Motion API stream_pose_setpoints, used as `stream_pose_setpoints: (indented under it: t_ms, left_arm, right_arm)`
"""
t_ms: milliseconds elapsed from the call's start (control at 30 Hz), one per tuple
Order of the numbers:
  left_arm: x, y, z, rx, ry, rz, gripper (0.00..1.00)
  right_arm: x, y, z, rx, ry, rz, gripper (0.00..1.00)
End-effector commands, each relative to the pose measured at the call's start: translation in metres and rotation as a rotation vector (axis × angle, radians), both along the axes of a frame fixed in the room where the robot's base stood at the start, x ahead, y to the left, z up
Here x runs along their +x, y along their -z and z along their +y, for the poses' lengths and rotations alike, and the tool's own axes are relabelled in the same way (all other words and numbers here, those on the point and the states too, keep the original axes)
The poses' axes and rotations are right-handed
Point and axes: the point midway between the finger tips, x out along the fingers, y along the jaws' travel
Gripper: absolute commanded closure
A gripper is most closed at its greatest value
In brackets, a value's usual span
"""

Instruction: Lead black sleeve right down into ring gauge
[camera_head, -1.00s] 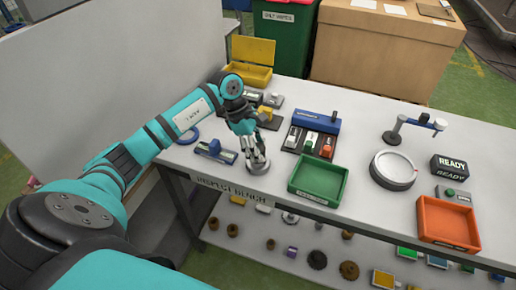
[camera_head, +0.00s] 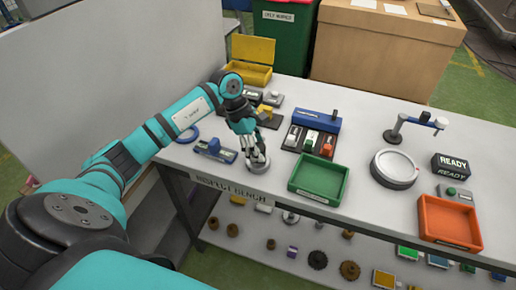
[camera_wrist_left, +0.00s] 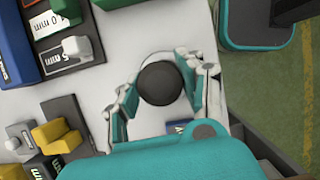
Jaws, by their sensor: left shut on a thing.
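My left gripper (camera_head: 257,160) is low over the front edge of the white bench (camera_head: 360,135), left of the green tray. In the left wrist view its fingers (camera_wrist_left: 161,84) are closed on the black sleeve (camera_wrist_left: 160,83), seen end-on as a dark round shape. A pale curved edge shows just behind the sleeve. In the head view the fingers hide the sleeve. I cannot clearly make out the ring gauge or tell whether the sleeve touches anything below. My right gripper is not in view.
A blue-and-grey fixture (camera_head: 214,150) and a blue ring (camera_head: 188,134) lie left of the gripper. A green tray (camera_head: 318,180), a round white-topped disc (camera_head: 394,168) and an orange tray (camera_head: 448,221) stand to the right. A blue block rack (camera_head: 316,121) is behind.

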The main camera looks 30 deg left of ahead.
Motion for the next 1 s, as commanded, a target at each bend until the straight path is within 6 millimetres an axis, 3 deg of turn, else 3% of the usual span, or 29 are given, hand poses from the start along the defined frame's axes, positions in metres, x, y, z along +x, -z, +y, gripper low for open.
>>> stream_pose_setpoints:
  t_ms: [1000]
  left_arm:
    - [-0.0004, 0.0002, -0.0005, -0.001, -0.001, 0.0, 1.0]
  right_arm:
    - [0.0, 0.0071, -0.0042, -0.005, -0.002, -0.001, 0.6]
